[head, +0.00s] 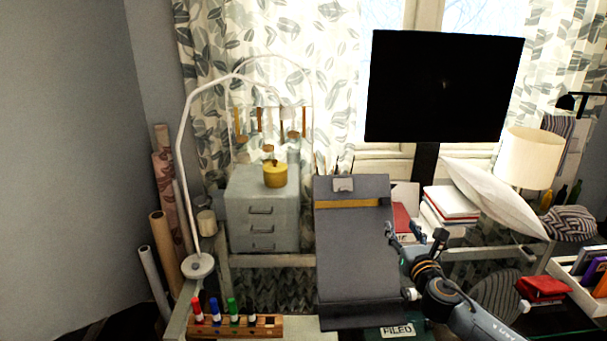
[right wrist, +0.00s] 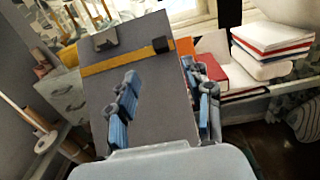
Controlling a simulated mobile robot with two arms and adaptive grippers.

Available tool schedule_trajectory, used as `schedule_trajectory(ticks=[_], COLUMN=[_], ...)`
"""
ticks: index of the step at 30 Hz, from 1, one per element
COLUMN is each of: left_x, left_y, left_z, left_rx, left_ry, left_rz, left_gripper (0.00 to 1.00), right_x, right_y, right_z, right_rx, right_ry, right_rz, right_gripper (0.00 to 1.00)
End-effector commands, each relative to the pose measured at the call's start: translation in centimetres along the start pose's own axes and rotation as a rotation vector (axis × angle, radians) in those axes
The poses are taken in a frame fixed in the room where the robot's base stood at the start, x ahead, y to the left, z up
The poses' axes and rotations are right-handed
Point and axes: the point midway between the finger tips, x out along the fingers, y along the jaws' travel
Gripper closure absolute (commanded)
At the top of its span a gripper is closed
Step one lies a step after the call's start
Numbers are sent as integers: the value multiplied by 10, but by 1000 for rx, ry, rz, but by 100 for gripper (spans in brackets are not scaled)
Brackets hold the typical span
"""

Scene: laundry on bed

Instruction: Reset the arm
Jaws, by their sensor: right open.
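My right arm comes in from the lower right in the head view. Its gripper (head: 403,237) is at the right edge of a dark grey board (head: 350,265) with a yellow band and a clip at the top. In the right wrist view the gripper (right wrist: 165,103) is open. One finger shows in front of the board's (right wrist: 100,105) face and the other past its right edge, with that edge between them in the picture. I cannot tell whether either finger touches the board. My left gripper is not in view.
A green tray labelled "FILED" (head: 397,331) is below the board. A marker rack (head: 265,327) stands at lower left. A grey drawer unit (head: 262,215) carries a yellow pot (head: 275,176). A monitor (head: 440,85), books (head: 450,200) and a lamp (head: 530,158) stand behind, right.

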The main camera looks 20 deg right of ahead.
Motion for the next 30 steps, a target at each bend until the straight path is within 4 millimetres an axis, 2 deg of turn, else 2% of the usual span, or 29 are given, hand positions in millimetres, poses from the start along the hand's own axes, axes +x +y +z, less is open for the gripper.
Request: schedule_trajectory(ticks=[2, 4, 5, 8, 11, 12, 16, 18, 21, 30], left_x=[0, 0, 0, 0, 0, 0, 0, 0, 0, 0], left_y=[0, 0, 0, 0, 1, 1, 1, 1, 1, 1], left_z=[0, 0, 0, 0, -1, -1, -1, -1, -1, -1], left_rx=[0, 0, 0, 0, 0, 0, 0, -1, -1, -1], left_ry=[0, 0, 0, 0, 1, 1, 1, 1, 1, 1], left_rz=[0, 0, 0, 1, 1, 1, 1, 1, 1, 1], left_gripper=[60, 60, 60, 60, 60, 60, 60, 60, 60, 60], right_x=[-3, -14, -21, -58, -115, -139, -217, -251, -291, -386], right_y=[3, 12, 16, 38, 58, 66, 86, 94, 102, 124], right_z=[-5, -19, -28, -68, -115, -132, -171, -183, -193, -200], right_rx=[36, 143, 215, 562, 993, 1160, 1607, 1773, 1945, 2255], right_ry=[11, 40, 60, 159, 284, 330, 435, 463, 480, 446], right_rz=[-3, -17, -30, -112, -278, -362, -666, -816, -1008, -1519], right_gripper=[49, 49, 49, 49, 49, 49, 49, 49, 49, 49])
